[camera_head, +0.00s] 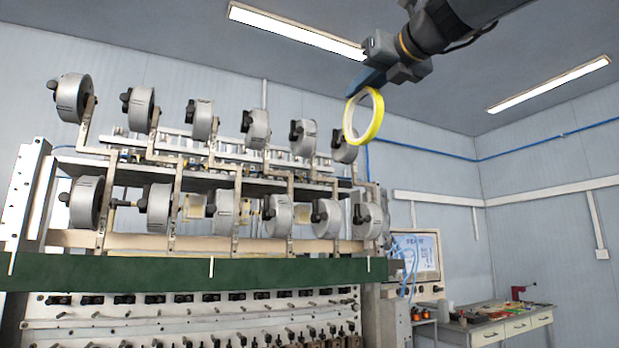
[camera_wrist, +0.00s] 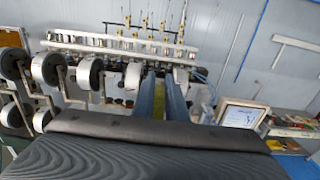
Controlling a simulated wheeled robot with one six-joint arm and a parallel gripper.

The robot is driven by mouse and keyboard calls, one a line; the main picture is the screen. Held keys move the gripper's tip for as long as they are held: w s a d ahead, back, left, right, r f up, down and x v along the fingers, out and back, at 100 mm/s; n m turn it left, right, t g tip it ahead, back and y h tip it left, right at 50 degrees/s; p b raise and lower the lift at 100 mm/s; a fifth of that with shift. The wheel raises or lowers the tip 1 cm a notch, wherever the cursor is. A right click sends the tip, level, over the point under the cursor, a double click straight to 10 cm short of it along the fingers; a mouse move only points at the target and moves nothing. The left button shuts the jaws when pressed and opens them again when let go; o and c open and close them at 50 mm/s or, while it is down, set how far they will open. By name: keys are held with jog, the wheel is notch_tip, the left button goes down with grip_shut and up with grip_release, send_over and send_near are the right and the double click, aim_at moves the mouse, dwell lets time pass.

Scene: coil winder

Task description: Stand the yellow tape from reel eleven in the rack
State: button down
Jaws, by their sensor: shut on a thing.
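The yellow tape (camera_head: 377,115) is a thin ring with a pale inner side, hanging roughly upright in the air in the head view. My gripper (camera_head: 362,84) is shut on its upper rim. In the wrist view the tape (camera_wrist: 159,106) shows as a yellow strip between the two blue fingers of my gripper (camera_wrist: 162,98). The tape is in front of the right end of the upper reel row, near the last upper reel (camera_head: 343,149); I cannot tell whether they touch. No reel numbers are readable. I cannot make out the rack in either view.
The winder carries two rows of grey reels (camera_head: 73,98) on brackets above a green beam (camera_head: 150,272). A monitor (camera_head: 416,254) stands at its right. Further right is a workbench (camera_head: 500,330) with tools and small items. The air right of the tape is clear.

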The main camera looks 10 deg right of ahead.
jog(key=shift+b+v, duration=1.9)
jog(key=shift+b, duration=0.3)
